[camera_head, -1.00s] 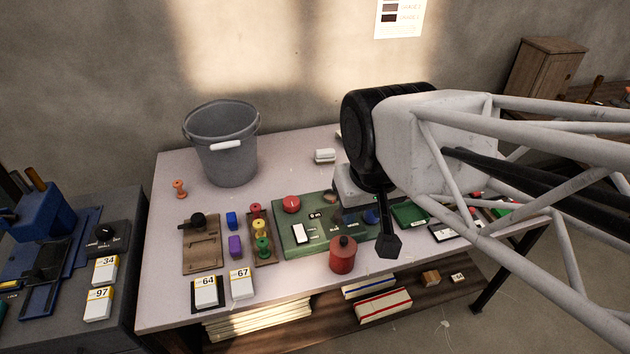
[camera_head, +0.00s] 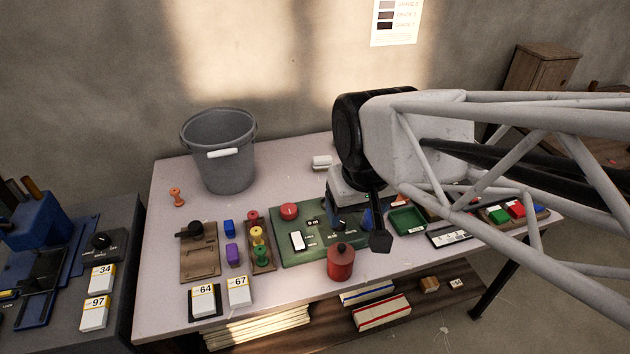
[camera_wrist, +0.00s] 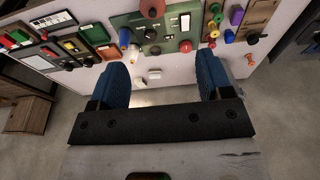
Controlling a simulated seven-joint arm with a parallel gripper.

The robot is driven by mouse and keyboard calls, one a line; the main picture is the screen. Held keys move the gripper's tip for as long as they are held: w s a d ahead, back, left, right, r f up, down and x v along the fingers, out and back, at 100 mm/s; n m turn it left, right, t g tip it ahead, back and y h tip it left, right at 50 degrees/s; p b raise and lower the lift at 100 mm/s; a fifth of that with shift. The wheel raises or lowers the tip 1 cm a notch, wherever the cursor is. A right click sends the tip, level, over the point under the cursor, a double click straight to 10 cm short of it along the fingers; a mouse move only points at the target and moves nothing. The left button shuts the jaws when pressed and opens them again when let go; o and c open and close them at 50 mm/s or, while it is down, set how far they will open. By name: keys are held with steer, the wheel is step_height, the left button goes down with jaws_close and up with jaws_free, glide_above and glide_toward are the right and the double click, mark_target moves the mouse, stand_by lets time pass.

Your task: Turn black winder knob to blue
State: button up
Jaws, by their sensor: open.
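A green panel (camera_head: 290,258) lies on the pale table. It carries a red knob (camera_head: 289,211), a white switch (camera_head: 297,240), a small counter and a black knob (camera_head: 340,225) with small labels that I cannot read. In the wrist view, upside down, the black knob (camera_wrist: 150,34) is at the panel's left part and the red knob (camera_wrist: 186,46) at its lower right. My gripper (camera_wrist: 162,60) has its two blue fingers wide apart, with nothing held between them. It hangs over the table near the panel; in the head view my arm hides most of it.
A red lidded can (camera_head: 341,262) stands at the panel's front edge. A grey bucket (camera_head: 218,160) stands at the back left. A brown board (camera_head: 199,262) with another black knob lies left. A green tray (camera_head: 408,221) lies right. A blue cone (camera_wrist: 124,38) is beside the panel.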

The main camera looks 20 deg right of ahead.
steer(key=w+d+f, duration=0.2)
steer(key=w+f, duration=0.4)
steer(key=w, duration=0.1)
steer(key=w+d+f+n+g, duration=0.1)
steer(key=w+d+f, duration=0.1)
steer(key=w+f, duration=0.5)
steer(key=w+d+f+n+g, duration=0.1)
steer(key=w+d+f, duration=0.1)
steer(key=w+f, duration=0.5)
steer(key=shift+w+d+f, duration=0.2)
steer(key=shift+w+d, duration=0.05)
steer(key=shift+w, duration=0.45)
steer(key=shift+w+d+f, duration=0.15)
steer(key=shift+w+f, duration=0.1)
steer(key=shift+f, duration=0.25)
steer(key=shift+f, duration=0.1)
steer(key=shift+f, duration=3.8)
steer(key=c, duration=0.9)
